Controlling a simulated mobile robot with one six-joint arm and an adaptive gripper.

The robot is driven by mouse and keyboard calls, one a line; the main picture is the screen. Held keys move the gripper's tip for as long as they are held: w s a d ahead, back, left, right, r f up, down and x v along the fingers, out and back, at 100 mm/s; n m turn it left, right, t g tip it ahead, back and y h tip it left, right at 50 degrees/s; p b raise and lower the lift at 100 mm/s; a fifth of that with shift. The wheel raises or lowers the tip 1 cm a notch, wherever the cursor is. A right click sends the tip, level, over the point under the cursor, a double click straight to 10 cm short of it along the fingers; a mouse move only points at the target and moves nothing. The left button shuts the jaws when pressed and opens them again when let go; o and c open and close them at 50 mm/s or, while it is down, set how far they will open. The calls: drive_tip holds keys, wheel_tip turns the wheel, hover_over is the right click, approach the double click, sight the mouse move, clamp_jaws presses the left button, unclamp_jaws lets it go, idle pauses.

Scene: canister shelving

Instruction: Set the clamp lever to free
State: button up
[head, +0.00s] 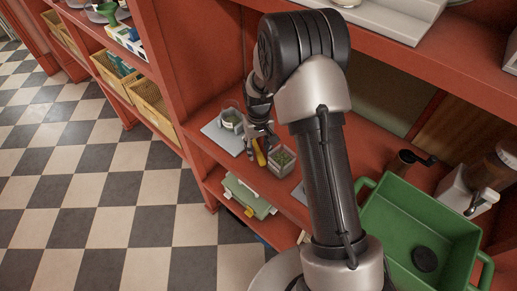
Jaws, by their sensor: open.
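My gripper (257,144) is open, low over the red shelf, between a round glass jar and a square clear canister. The round glass jar (231,116) stands on a grey mat (217,136) to its left. My arm hides part of the shelf.
A green tub (376,220) with a dark round disc (425,259) stands at the right. Beside it are a dark crank-handled grinder (403,163) and a white device (462,191). A red shelf board (395,40) overhangs above. Checkered floor is open at left.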

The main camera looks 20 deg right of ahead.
drive_tip(key=shift+f, duration=0.1)
drive_tip(key=shift+c, duration=0.2)
clamp_jaws()
idle(0.4)
